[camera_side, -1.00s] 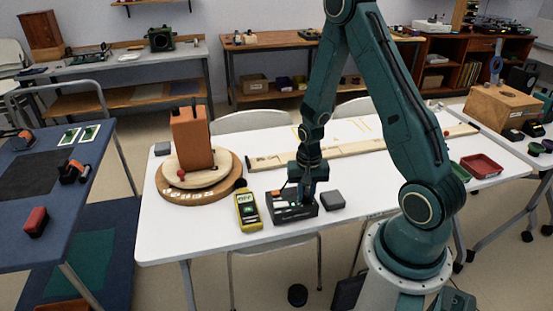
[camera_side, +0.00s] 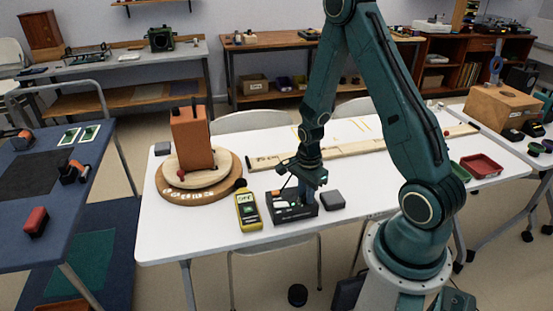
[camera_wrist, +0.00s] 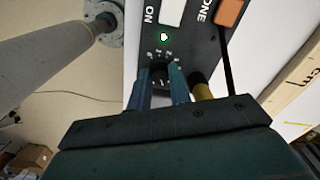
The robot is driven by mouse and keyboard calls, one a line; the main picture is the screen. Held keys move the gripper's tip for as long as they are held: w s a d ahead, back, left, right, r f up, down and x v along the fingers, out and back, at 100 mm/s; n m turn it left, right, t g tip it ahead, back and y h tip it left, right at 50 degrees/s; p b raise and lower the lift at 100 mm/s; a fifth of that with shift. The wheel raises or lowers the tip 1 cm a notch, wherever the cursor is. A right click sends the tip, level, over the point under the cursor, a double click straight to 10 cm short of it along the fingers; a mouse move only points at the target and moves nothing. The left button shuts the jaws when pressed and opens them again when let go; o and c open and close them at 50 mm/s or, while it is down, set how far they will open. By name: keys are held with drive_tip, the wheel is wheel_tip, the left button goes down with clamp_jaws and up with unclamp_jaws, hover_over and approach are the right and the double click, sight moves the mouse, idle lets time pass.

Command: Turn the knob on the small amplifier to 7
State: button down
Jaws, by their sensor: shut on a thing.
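The small amplifier (camera_side: 279,215) is a dark box near the front edge of the white table. In the wrist view its black panel (camera_wrist: 146,45) shows white lettering, a lit green lamp (camera_wrist: 163,36) and a pale and an orange block. The knob (camera_wrist: 159,72) is dark, with a ring of small white numbers around it. My gripper (camera_wrist: 160,78) is shut on the knob, one blue finger on each side. In the side view my gripper (camera_side: 307,196) reaches down onto the amplifier's right part. The knob's pointer and the number it marks are not readable.
A yellow meter (camera_side: 248,212) stands close left of the amplifier; a dark grey block (camera_side: 333,200) lies close right. An orange box (camera_side: 192,138) stands on a round wooden base (camera_side: 174,193). A long wooden board (camera_side: 360,149) lies behind. A yellow sleeve (camera_wrist: 203,88) is beside my right finger.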

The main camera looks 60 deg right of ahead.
sight(305, 196)
drive_tip(key=shift+w+m, duration=0.1)
drive_tip(key=shift+m, duration=1.6)
drive_tip(key=c, duration=1.3)
unclamp_jaws()
drive_tip(key=shift+r, duration=0.2)
wheel_tip(305, 196, up, 14)
drive_tip(key=shift+f, duration=0.25)
